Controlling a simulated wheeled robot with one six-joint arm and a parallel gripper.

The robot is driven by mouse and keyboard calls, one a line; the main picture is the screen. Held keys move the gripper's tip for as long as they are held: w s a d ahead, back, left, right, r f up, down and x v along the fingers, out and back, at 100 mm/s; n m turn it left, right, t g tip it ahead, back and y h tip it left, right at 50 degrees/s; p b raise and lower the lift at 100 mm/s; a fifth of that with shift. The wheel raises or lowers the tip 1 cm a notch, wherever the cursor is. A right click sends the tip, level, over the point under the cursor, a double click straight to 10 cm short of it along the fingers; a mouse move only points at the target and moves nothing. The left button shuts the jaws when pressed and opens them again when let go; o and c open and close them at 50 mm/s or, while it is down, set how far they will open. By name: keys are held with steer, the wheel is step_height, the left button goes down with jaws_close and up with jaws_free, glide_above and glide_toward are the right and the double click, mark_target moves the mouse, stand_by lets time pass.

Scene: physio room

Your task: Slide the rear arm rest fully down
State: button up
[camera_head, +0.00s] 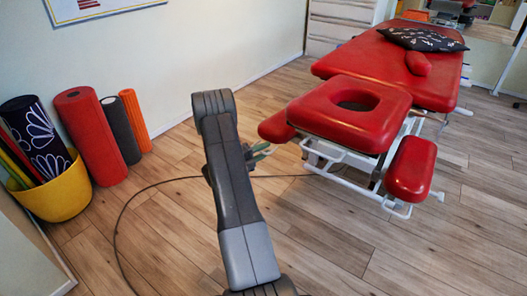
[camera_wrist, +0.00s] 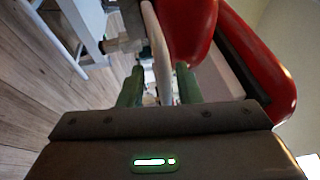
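A red padded treatment table has a headpiece (camera_head: 350,108) with a dark face hole. A red arm rest pad (camera_head: 276,127) is at the headpiece's left side, and another arm rest (camera_head: 411,170) hangs at its right front, lower. My gripper (camera_head: 262,151) is just below and left of the left pad, partly hidden by my arm. In the wrist view, the green fingers (camera_wrist: 158,84) stand apart with a white tube (camera_wrist: 157,45) running between them. A red pad (camera_wrist: 188,32) shows just beyond the fingers. Whether the fingers touch the tube cannot be told.
White frame bars (camera_head: 345,155) run under the headpiece. A dark cable (camera_head: 150,187) lies on the wooden floor. A yellow bucket (camera_head: 58,203) and upright rolls (camera_head: 90,135) stand by the left wall. The floor at front right is clear.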

steer(key=shift+a, duration=0.1)
steer(key=p+v, duration=0.2)
steer(key=v, duration=1.1)
steer(key=shift+s+a+p, duration=0.2)
steer(key=shift+s+p, duration=0.1)
steer(key=shift+p, duration=0.1)
steer(key=shift+f, duration=0.1)
steer(key=b+x, duration=0.2)
steer(key=x, duration=1)
steer(key=shift+w+d+b, duration=0.25)
steer(key=shift+d+b, duration=0.05)
steer(key=shift+w+d+r, duration=0.35)
steer(key=shift+d, duration=0.1)
